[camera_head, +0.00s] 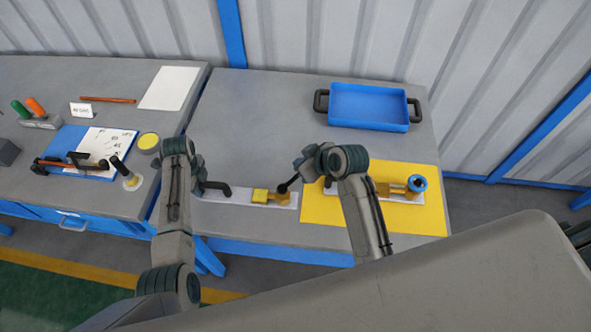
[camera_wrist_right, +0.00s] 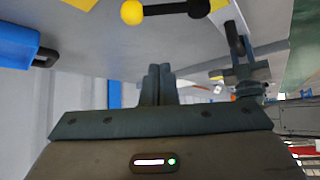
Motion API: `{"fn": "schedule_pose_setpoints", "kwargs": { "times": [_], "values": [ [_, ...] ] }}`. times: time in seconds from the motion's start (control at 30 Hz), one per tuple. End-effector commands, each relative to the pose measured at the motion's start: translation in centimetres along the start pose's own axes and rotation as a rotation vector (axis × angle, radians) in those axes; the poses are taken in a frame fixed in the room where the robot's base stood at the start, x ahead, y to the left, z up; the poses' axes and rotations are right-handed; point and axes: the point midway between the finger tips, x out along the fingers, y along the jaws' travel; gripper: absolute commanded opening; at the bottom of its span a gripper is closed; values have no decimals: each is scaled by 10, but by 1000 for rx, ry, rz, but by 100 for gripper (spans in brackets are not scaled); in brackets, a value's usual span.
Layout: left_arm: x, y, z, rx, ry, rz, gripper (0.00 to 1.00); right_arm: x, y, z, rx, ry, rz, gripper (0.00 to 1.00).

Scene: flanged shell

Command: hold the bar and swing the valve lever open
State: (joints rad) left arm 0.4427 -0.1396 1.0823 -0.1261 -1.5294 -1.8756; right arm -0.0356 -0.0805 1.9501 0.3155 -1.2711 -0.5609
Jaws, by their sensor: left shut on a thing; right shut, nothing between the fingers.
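A white plate (camera_head: 240,198) near the bench's front edge carries a black bar (camera_head: 219,187) and a brass valve (camera_head: 262,196). My left gripper (camera_head: 203,187) is shut on the bar at the plate's left end. The valve lever (camera_head: 290,183) is a black rod angled back and right from a dark hub. My right gripper (camera_head: 299,166) is by the lever's far end. Its fingers (camera_wrist_right: 155,80) are shut, empty and apart from the lever.
A yellow mat (camera_head: 425,218) on the right carries another brass fitting with a blue ring (camera_head: 417,183). A blue tray (camera_head: 368,104) with black handles stands at the back. The left bench holds a clipboard (camera_head: 61,139) and tools. Bench space is clear behind the plate.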

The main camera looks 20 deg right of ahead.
Motion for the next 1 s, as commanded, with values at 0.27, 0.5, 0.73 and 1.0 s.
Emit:
{"fn": "schedule_pose_setpoints", "kwargs": {
  "times": [0.27,0.5,0.73,1.0],
  "values": [
    [0,0,0,0,0,-1,0,38,1,0,-1,-7,2,0],
    [0,0,0,0,0,-1,0,86,1,0,-2,-6,2,0],
    [0,0,0,0,0,-1,0,87,2,20,-4,-6,5,0],
    [0,0,0,0,0,0,0,77,1,35,-3,-5,4,0]
  ]
}}
